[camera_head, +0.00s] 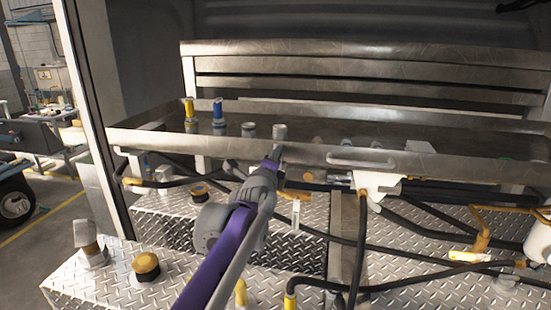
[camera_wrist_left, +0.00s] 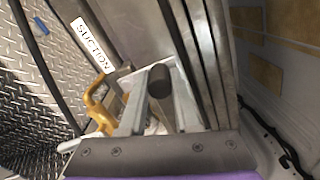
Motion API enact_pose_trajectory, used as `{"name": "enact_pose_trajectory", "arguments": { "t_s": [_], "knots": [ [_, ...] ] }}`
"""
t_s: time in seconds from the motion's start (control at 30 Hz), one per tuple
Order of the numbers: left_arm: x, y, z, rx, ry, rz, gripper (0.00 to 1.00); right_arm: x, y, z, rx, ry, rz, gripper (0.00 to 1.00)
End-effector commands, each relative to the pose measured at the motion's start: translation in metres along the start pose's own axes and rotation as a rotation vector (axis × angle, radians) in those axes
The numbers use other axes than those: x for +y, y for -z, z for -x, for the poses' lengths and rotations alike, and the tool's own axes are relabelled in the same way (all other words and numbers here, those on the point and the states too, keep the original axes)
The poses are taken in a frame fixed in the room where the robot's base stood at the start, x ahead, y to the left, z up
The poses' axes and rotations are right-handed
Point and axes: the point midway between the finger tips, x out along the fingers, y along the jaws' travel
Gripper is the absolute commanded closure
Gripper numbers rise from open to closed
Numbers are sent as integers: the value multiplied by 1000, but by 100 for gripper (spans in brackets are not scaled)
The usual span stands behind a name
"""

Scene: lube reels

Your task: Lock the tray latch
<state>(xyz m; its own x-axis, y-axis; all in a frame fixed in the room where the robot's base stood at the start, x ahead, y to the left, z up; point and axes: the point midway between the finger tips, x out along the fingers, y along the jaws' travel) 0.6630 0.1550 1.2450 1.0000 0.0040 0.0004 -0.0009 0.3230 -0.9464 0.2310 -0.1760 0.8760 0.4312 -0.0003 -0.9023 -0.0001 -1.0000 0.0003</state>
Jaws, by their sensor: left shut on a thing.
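The metal tray (camera_head: 225,143) runs across the middle of the head view, with a bar handle (camera_head: 360,159) on its front face. My left gripper (camera_head: 277,153) is at the tray's front edge, left of that handle. In the left wrist view, the fingers of my left gripper (camera_wrist_left: 160,112) are closed around a dark round-ended latch knob (camera_wrist_left: 160,82). The rest of the latch is hidden by the fingers, so I cannot tell its position. My right gripper is not in view.
Yellow (camera_head: 189,110) and blue (camera_head: 218,110) topped fittings stand in the tray. A white bracket (camera_head: 376,185) hangs under its front edge. Black hoses (camera_head: 361,235) and orange pipes (camera_head: 482,235) cross below, above diamond-plate boxes (camera_head: 125,275). A suction label (camera_wrist_left: 91,45) is beside the gripper.

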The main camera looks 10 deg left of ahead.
Motion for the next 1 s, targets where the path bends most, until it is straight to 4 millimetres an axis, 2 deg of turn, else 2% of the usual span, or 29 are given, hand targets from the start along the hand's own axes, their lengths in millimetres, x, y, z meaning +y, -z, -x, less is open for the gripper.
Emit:
{"name": "enact_pose_trajectory", "arguments": {
  "t_s": [0.03,0.07,0.2,0.47,0.6,0.77,1.0],
  "knots": [
    [0,1,0,1,0,-2,100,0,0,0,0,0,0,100],
    [0,1,0,1,0,-2,64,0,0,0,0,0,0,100],
    [0,1,0,1,0,-1,39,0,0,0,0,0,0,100],
    [0,0,0,1,0,0,39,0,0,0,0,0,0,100],
    [0,0,7,1,0,0,39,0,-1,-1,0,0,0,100],
    [1,1,31,1,0,0,39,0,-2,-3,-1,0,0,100],
    [0,1,77,2,0,0,39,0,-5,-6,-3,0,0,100]
  ]
}}
